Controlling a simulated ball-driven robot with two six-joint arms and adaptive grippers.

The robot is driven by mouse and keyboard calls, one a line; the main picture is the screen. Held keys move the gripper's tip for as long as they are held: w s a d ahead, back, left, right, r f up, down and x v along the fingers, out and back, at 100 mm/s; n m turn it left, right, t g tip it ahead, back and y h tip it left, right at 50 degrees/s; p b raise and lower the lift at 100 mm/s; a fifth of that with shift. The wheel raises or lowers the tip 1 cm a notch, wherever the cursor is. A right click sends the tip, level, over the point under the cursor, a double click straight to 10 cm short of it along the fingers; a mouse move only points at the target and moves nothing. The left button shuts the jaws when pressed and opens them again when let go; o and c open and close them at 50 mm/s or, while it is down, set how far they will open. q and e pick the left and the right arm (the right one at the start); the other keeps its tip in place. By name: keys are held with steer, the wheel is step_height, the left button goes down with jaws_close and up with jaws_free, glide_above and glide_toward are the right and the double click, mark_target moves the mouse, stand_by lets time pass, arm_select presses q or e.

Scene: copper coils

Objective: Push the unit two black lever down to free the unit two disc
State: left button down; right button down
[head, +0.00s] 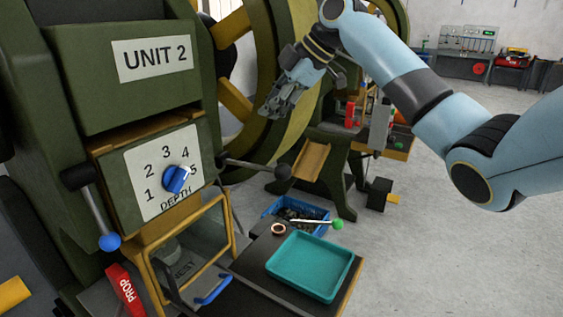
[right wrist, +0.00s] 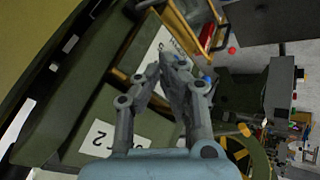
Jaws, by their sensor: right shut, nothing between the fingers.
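The unit two machine (head: 70,130) stands at the left in the head view, with a "UNIT 2" label (head: 152,59). A black-knobbed lever (head: 255,166) sticks out roughly level to the right of its dial panel, tipped slightly down. My right gripper (head: 272,108) is shut and empty, above the lever's knob and apart from it, in front of the big green and yellow wheel. In the right wrist view its fingers (right wrist: 166,66) come together near the white dial plate. I cannot tell which part is the unit two disc. My left gripper is not in view.
A blue-knobbed lever (head: 97,215) hangs at the panel's left, beside a blue dial knob (head: 176,180). Below are a glazed box (head: 222,215), a teal tray (head: 318,250), a small copper-coloured ring (head: 278,229) and a blue bin (head: 268,210). Floor is clear at the right.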

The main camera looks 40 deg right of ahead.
steer(key=shift+f, duration=0.1)
steer(key=b, duration=0.7)
glide_above(283, 166)
steer(key=w, duration=0.1)
steer(key=f, duration=0.8)
steer(key=shift+w+a, duration=0.1)
steer(key=shift+a, duration=0.2)
steer(key=shift+f, duration=0.3)
steer(key=shift+f, duration=0.1)
steer(key=shift+f, duration=0.3)
steer(key=shift+s+d+f+b, duration=0.15)
steer(key=shift+f+b, duration=0.15)
steer(key=shift+f, duration=0.45)
steer(key=shift+s+a+f+b, duration=0.15)
steer(key=shift+f+b, duration=0.15)
steer(key=shift+f, duration=0.45)
steer(key=shift+s+d+f+b, duration=0.15)
steer(key=shift+f+b, duration=0.15)
steer(key=shift+f, duration=0.45)
stand_by(1.8)
stand_by(0.5)
